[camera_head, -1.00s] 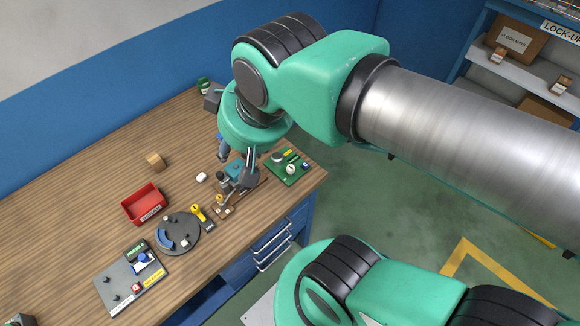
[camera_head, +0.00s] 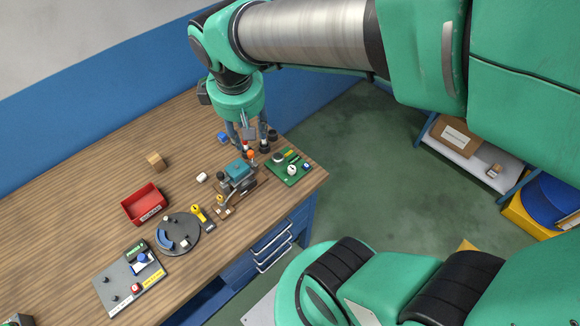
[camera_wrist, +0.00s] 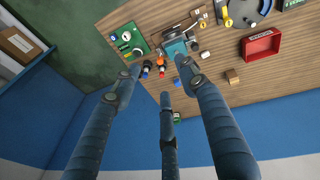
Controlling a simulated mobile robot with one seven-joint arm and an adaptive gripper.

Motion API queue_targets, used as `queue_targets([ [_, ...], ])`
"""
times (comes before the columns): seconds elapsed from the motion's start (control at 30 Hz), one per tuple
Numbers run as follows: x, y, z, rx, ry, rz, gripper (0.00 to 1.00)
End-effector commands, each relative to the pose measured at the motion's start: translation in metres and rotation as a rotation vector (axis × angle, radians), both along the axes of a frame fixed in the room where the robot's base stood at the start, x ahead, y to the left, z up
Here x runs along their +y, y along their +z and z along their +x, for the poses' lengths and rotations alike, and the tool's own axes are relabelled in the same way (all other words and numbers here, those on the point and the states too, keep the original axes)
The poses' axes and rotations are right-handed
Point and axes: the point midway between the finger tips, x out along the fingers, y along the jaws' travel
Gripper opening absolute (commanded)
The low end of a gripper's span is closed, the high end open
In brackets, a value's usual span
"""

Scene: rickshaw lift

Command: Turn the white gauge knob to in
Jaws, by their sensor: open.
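A green board (camera_head: 300,178) lies at the right end of the wooden table and carries a white knob (camera_head: 291,169), which I take as the gauge knob. The white knob also shows in the wrist view (camera_wrist: 126,36), small; its setting cannot be read. A grey round part and a yellow strip are on the same board. My gripper (camera_head: 249,138) is open and empty, left of and behind the board. In the wrist view its fingers (camera_wrist: 158,86) are spread apart, with the board beyond them at upper left.
A teal device (camera_head: 238,170) stands left of the board. Small red, orange and black pieces (camera_wrist: 153,68) lie near my fingers. A red bin (camera_head: 146,204), a dark round plate (camera_head: 180,246) and a grey board (camera_head: 113,281) are farther left. The table's right edge is close to the green board.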

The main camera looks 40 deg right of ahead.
Motion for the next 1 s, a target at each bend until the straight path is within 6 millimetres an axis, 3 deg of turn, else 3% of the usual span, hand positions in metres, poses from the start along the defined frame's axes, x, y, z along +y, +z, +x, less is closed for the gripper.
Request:
queue_targets([
  [0.3,-0.054,-0.078,0.039,0.246,0.181,-0.085,0.43],
  [0.6,-0.103,-0.158,0.056,0.466,0.358,-0.112,0.43],
  [0.8,-0.12,-0.189,0.058,0.544,0.43,-0.111,0.43],
  [1.0,-0.124,-0.197,0.059,0.563,0.449,-0.11,0.43],
])
